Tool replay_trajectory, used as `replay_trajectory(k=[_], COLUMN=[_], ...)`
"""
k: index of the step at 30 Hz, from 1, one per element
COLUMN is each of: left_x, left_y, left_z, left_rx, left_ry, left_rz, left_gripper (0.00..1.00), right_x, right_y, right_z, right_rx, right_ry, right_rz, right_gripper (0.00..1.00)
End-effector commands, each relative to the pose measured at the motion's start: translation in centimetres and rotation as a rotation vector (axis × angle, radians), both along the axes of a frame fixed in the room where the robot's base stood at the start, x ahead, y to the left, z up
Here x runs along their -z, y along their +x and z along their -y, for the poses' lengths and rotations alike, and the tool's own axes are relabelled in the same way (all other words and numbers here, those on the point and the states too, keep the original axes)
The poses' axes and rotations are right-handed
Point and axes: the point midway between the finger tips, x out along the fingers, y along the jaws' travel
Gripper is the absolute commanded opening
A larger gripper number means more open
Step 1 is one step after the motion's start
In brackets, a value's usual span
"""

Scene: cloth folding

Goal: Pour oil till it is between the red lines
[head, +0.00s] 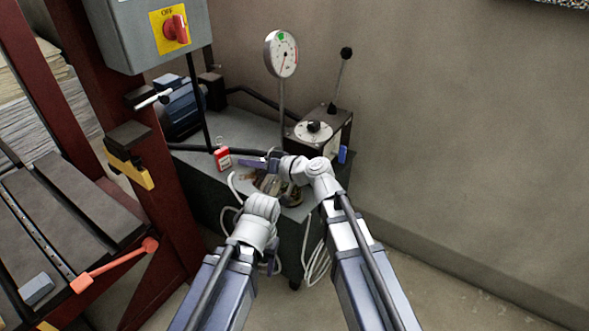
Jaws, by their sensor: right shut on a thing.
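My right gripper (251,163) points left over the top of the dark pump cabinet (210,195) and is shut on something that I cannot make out. A small red item with a white label (222,159) is just left of its tips; whether they touch is unclear. A brownish object (267,184) shows partly below my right wrist and is largely hidden. My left gripper (272,262) hangs low in front of the cabinet, mostly behind my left wrist, so its jaws are unclear. I cannot make out oil or red level lines.
A round gauge (281,54) stands on a stem behind my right wrist. A dark box with a lever (323,130) is to its right, and a blue motor (181,108) to its left. White cable (316,262) hangs beside the cabinet. A red press frame (165,190) fills the left.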

Motion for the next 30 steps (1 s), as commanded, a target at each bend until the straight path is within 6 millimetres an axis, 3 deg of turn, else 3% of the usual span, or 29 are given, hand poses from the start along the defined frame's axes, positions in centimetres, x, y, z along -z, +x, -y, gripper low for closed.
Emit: replay_trajectory(k=[4,30], left_x=[-0.56,0.11], left_y=[0.0,-0.01], left_z=[-0.01,0.0], left_rx=[0.0,0.0], left_ry=[0.0,0.0], left_rz=[0.0,0.0], left_gripper=[0.59,0.59], right_x=[-0.99,-1.37], right_y=[0.26,0.65], right_z=[0.12,0.32], right_rx=[-0.001,-0.004], right_ry=[0.056,0.184], right_rz=[-0.049,-0.169], right_gripper=[0.0,0.0])
